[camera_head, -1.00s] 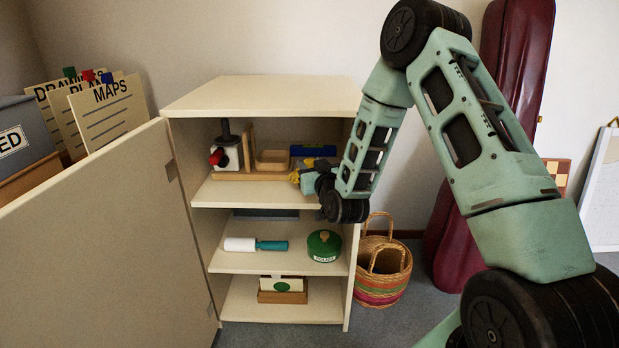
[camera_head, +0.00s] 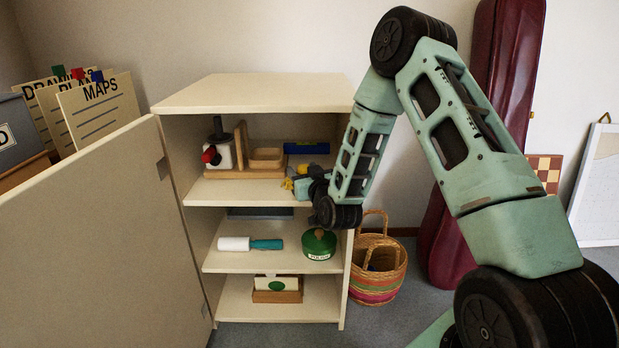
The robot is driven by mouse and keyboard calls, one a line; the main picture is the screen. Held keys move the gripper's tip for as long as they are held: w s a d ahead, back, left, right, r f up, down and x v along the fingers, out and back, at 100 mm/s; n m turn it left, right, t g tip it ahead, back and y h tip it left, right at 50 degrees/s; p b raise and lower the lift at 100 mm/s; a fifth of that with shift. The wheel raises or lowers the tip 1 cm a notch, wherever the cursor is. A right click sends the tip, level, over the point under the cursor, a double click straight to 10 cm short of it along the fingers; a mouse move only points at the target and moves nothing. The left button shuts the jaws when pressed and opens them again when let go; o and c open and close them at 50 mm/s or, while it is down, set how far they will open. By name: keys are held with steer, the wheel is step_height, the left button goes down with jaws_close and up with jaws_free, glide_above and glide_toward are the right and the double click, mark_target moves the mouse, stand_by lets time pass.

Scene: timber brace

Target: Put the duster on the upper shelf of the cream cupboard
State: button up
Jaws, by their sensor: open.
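The cream cupboard (camera_head: 250,94) stands open, with several shelf levels. On the middle shelf lies a white cylinder with a teal handle (camera_head: 249,244), the thing most like a duster; I cannot be sure it is one. My gripper (camera_head: 294,184) is open at the right front of the upper shelf (camera_head: 230,194), apart from that white and teal thing. Small yellow parts show at its fingers; I cannot tell whether they belong to the gripper or to something there. My wrist and forearm hide the right end of that shelf.
The upper shelf also bears a wooden stand with a white and red device (camera_head: 218,155), a wooden tray (camera_head: 267,156) and a blue bar (camera_head: 307,148). A green tin (camera_head: 319,244) is below. The open door (camera_head: 90,230) stands left, a basket (camera_head: 379,280) right.

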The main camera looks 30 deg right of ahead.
steer(key=p+v, duration=0.3)
steer(key=v, duration=0.9)
steer(key=s+a+r+n+g+y, duration=0.1)
steer(key=s+a+n+g+y, duration=0.2)
steer(key=a, duration=0.7)
steer(key=a+n+g+y, duration=0.3)
steer(key=a+g+y, duration=0.15)
steer(key=a, duration=0.65)
steer(key=s+a+r+n+g+h, duration=0.1)
steer(key=s+r+g, duration=0.1)
steer(key=s, duration=0.6)
steer(key=s+a+r+n+g+h, duration=0.1)
steer(key=s+g, duration=0.3)
steer(key=s, duration=0.4)
steer(key=s+a+r+n+g+h, duration=0.1)
steer(key=s+r+g, duration=0.3)
steer(key=s, duration=0.5)
steer(key=shift+a+n, duration=0.5)
steer(key=shift+a, duration=0.1)
steer(key=shift+w+r, duration=0.1)
